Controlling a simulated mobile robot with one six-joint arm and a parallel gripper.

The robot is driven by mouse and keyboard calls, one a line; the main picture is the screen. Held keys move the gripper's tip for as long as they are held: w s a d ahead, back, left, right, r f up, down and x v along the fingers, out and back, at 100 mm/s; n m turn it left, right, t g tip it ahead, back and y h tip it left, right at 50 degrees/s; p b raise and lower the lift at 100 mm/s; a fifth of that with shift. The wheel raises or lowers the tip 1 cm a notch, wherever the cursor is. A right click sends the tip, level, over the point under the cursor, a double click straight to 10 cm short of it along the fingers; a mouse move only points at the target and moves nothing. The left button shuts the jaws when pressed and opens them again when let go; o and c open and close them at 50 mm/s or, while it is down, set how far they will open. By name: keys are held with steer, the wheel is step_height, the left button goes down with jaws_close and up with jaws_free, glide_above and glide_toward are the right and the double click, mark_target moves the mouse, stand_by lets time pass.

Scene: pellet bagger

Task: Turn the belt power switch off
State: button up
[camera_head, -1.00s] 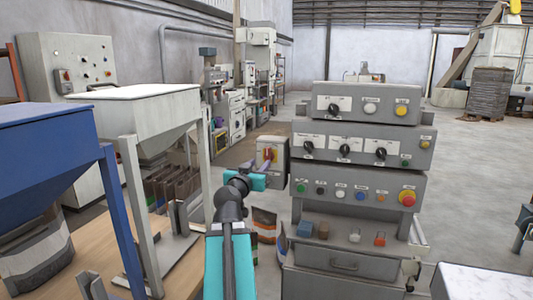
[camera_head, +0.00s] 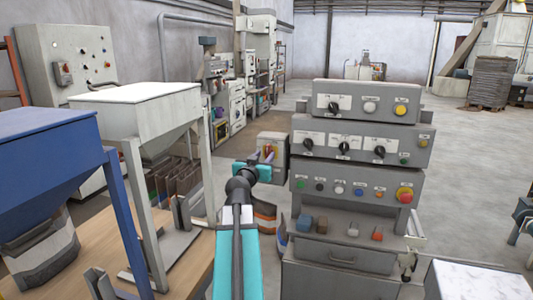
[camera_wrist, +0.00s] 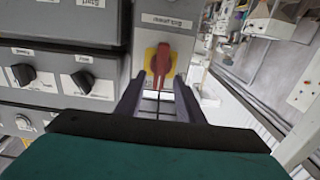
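The belt power switch appears to be the red rotary handle (camera_wrist: 160,62) on a yellow plate, on a small grey box (camera_head: 273,143) left of the big console. In the wrist view the handle stands roughly upright in the picture, slightly slanted. A label above it is too blurred to read surely. My gripper (camera_wrist: 160,92) is open, its two dark fingers apart, with the handle beyond and between the tips. No contact is clear. In the head view my gripper (camera_head: 268,156) is in front of the box and mostly hides the switch.
The grey control console (camera_head: 357,190) with knobs, buttons and a red emergency stop (camera_head: 404,195) stands close right of the box. Hoppers, one white-topped (camera_head: 135,95) and one blue (camera_head: 45,125), stand left.

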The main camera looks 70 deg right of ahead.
mark_target(267, 152)
steer(key=shift+w+d+p, duration=0.1)
steer(key=shift+d+p, duration=0.2)
steer(key=shift+d, duration=1.3)
steer(key=c, duration=0.7)
